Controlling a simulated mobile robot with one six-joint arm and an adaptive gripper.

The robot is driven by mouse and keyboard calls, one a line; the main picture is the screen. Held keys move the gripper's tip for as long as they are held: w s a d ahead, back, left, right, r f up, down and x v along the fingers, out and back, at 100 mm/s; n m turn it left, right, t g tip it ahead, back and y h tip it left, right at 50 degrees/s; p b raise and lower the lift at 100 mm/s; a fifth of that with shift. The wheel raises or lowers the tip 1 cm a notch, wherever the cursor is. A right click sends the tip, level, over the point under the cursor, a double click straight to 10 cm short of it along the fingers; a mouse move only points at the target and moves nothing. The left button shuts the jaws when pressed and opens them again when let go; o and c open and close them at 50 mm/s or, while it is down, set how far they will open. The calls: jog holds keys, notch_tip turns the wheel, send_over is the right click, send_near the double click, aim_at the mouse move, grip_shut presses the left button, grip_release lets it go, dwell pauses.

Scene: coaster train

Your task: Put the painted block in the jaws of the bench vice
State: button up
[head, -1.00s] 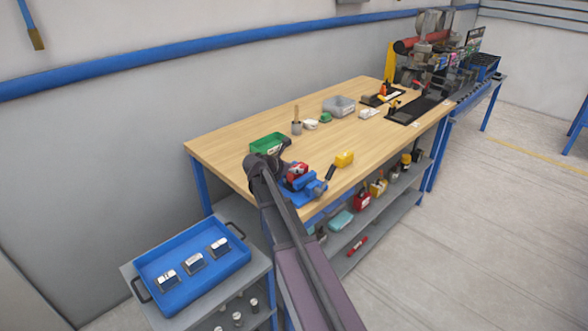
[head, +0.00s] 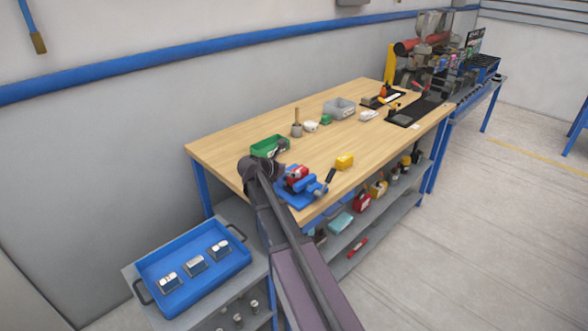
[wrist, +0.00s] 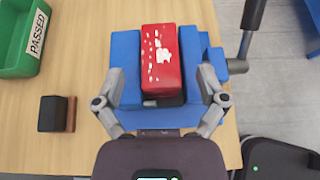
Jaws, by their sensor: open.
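The red painted block (wrist: 160,58), with white marks on top, sits between the two blue jaws of the bench vice (wrist: 125,45). I cannot tell whether both jaws touch it. In the head view the block (head: 298,174) shows on the vice (head: 298,196) at the bench's near corner. My gripper (wrist: 162,84) is open over the vice, one finger at each side and the block in the space between them. The fingers look apart from the block. In the head view my arm partly hides this area.
A green bin (wrist: 22,38) marked PASSED and a dark block (wrist: 52,114) lie left of the vice. The vice handle (wrist: 252,18) sticks up at right. A blue tray (head: 205,284) is on a trolley at lower left.

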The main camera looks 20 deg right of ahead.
jog(key=p+v, duration=0.4)
jog(key=v, duration=0.5)
jog(key=shift+a, duration=0.25)
jog(key=shift+s, duration=0.1)
jog(key=s+a+f+m+g+y, duration=0.1)
jog(key=s+a+f+m+y, duration=0.2)
jog(key=s+m, duration=0.4)
jog(key=s+a+f+m+g+y, duration=0.1)
jog(key=s+a+f+m+y, duration=0.2)
jog(key=s+m, duration=0.4)
jog(key=s+a+f+m+g+y, duration=0.1)
jog(key=s+a+f+m+y, duration=0.2)
jog(key=s+a+m+y, duration=0.2)
jog(key=s+m, duration=0.2)
jog(key=s, duration=0.1)
jog(key=shift+a+f+m+g+y, duration=0.25)
jog(key=shift+m+g+y, duration=0.05)
jog(key=shift+g, duration=0.1)
dwell(0.4)
